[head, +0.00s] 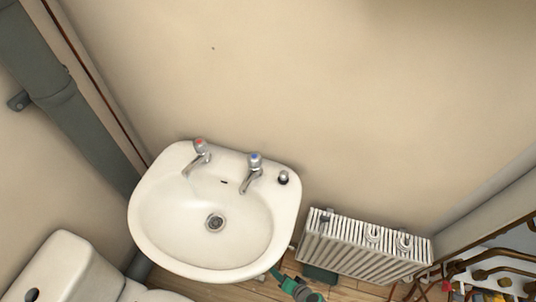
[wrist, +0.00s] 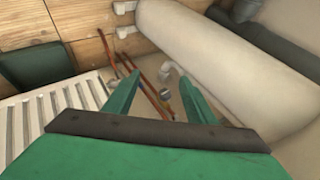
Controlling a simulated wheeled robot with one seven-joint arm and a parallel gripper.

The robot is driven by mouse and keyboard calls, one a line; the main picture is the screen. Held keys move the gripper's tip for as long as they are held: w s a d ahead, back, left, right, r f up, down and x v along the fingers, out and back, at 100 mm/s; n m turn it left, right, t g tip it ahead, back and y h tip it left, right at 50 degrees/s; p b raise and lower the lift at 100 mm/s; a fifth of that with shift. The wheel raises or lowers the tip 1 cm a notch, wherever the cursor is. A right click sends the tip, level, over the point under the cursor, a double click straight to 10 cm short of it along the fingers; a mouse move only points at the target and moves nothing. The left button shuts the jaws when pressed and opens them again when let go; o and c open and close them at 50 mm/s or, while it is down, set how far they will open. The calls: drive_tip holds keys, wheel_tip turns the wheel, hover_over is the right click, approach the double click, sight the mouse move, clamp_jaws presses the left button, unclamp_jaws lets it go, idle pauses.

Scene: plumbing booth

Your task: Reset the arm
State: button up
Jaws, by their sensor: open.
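My gripper (wrist: 160,77) shows in the wrist view as two green fingers, spread apart with nothing between them. Beyond the fingers are the white underside of the basin (wrist: 225,60), thin copper-coloured pipes and a small grey fitting (wrist: 168,93). In the head view, a green part that looks like my arm or gripper (head: 297,288) shows at the bottom edge, just below and right of the basin (head: 180,225). Most of my arm is out of that picture, and its fingertips cannot be made out there.
A white ribbed radiator (head: 365,250) stands right of the basin and also shows in the wrist view (wrist: 55,115). A dark green box (wrist: 33,65) is on the wooden floor beside it. A toilet cistern (head: 60,270) is at lower left. Pipes (head: 495,275) fill the lower right.

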drive_tip(key=s+d+r+n+t+h, duration=0.25)
drive_tip(key=s+r+h, duration=0.25)
drive_tip(key=s+r, duration=0.65)
drive_tip(key=s+a+r+n+t, duration=0.1)
drive_tip(key=a+r+t, duration=0.1)
drive_tip(key=r, duration=0.8)
drive_tip(key=s+a+r+t, duration=0.2)
drive_tip(key=a+r, duration=0.1)
drive_tip(key=r, duration=0.8)
drive_tip(key=s+a+r+n+t, duration=0.1)
drive_tip(key=a+r+t, duration=0.1)
drive_tip(key=r, duration=0.9)
drive_tip(key=shift+s+a+r+n, duration=0.15)
drive_tip(key=shift+s+a+n, duration=0.15)
drive_tip(key=shift+a, duration=0.2)
